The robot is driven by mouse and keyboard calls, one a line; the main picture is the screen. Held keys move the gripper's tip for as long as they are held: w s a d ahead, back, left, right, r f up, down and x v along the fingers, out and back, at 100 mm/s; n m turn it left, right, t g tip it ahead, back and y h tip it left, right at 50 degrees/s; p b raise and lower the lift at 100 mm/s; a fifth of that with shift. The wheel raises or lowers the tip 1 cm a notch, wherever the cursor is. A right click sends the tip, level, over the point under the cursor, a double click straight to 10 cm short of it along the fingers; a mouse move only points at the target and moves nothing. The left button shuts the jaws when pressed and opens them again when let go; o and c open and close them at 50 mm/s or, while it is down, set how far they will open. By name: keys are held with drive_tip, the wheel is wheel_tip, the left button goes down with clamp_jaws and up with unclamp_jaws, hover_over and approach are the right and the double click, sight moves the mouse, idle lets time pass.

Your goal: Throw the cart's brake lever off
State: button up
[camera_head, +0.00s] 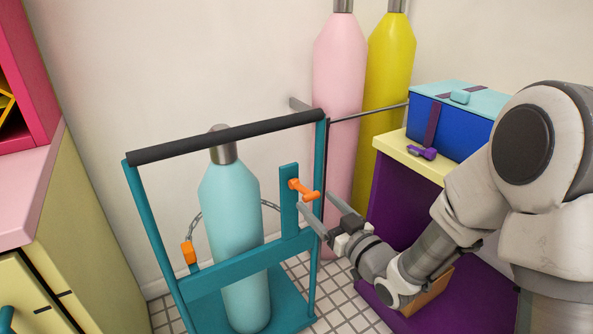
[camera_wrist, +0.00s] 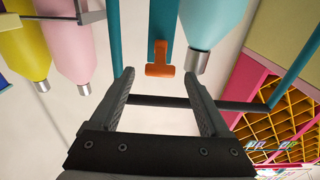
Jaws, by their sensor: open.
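The teal cart (camera_head: 232,273) stands against the wall with a black handle bar (camera_head: 230,136) across its top. It holds a light-blue gas cylinder (camera_head: 230,200). The orange brake lever (camera_head: 302,189) sits on a teal upright plate (camera_head: 289,212) at the cart's right side. My gripper (camera_head: 319,208) is open, just right of and below the lever. In the wrist view the orange lever (camera_wrist: 160,62) lies ahead of the open fingers (camera_wrist: 163,98), between their lines and apart from them. The light-blue cylinder (camera_wrist: 207,22) shows right of the lever there.
A pink cylinder (camera_head: 340,75) and a yellow cylinder (camera_head: 390,70) stand behind, near a thin rail. A blue box (camera_head: 450,127) and a purple item (camera_head: 422,152) rest on a purple cabinet at right. An orange clip (camera_head: 188,253) and chain are on the cart's left side.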

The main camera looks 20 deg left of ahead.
drive_tip(key=shift+v, duration=1.6)
drive_tip(key=v, duration=0.4)
